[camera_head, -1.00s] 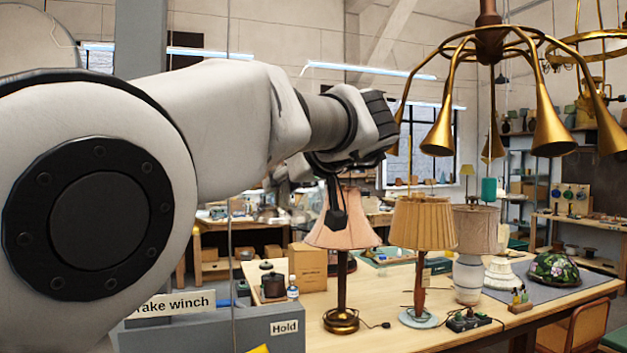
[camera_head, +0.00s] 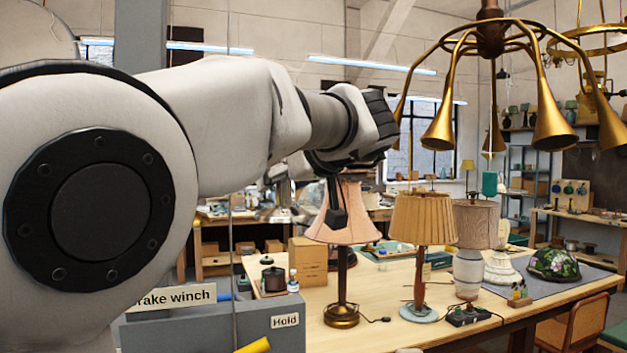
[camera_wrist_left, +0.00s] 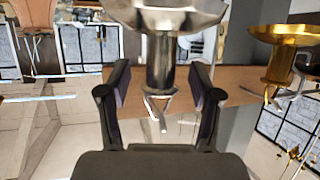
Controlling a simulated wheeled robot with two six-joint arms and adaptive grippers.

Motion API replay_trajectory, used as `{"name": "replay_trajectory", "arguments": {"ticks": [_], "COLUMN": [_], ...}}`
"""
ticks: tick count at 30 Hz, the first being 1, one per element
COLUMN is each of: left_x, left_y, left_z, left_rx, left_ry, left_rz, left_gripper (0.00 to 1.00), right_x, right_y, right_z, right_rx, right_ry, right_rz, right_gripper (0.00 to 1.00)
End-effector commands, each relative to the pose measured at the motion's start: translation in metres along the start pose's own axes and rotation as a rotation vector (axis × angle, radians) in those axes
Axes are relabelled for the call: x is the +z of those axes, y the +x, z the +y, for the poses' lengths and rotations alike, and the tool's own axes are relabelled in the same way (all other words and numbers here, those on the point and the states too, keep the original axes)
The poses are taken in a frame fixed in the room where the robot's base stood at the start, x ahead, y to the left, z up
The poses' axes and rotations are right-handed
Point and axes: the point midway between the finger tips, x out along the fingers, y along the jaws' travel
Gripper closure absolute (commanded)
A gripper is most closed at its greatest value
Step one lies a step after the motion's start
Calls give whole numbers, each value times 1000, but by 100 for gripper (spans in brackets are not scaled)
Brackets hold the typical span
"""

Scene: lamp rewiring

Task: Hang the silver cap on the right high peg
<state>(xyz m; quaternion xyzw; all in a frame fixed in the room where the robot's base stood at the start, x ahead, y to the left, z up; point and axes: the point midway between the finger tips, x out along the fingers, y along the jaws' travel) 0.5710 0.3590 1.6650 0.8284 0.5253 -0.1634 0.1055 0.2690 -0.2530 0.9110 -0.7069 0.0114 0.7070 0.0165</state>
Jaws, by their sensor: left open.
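In the left wrist view, which shows the room upside down, a shiny silver cap (camera_wrist_left: 175,18) fills the top centre. Its narrow neck (camera_wrist_left: 161,65) runs between the two fingers of my left gripper (camera_wrist_left: 160,90). The fingers are open, with a gap on each side of the neck. A thin wire hook shows at the neck's end, in front of a wooden rail (camera_wrist_left: 240,84). I cannot tell whether the hook rests on a peg; no peg shows clearly. In the head view my left gripper (camera_head: 338,205) is small and dark. My right gripper is out of view.
A gold cap (camera_wrist_left: 288,36) with its own hook is at the right in the wrist view, and a copper-coloured one (camera_wrist_left: 35,15) at top left. In the head view, a brass chandelier (camera_head: 490,42) hangs at right, above a bench (camera_head: 395,325) with several lamps.

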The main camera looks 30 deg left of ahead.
Motion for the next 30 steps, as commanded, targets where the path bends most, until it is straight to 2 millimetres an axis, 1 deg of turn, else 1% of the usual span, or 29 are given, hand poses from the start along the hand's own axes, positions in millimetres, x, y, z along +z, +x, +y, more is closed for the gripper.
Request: {"name": "replay_trajectory", "arguments": {"ticks": [2,5,8,12,16,21,30], "left_x": [-2,-12,-32,-63,-82,-92,-92], "left_y": [-1,-5,-13,-26,-33,-38,-38], "left_z": [0,1,1,2,2,1,0], "left_rx": [0,0,2,2,1,1,0], "left_ry": [-1,-3,-5,-5,-3,-1,0], "left_rz": [0,1,1,2,1,0,0], "left_gripper": [36,36,36,36,36,36,36], "right_x": [0,0,0,0,0,0,0], "right_y": [0,0,0,0,0,0,0], "right_z": [0,0,0,0,0,0,0], "right_rx": [0,0,0,0,0,0,0], "right_ry": [0,0,0,0,0,0,0], "right_rz": [0,0,0,0,0,0,0], "right_gripper": [60,60,60,60,60,60,60]}}
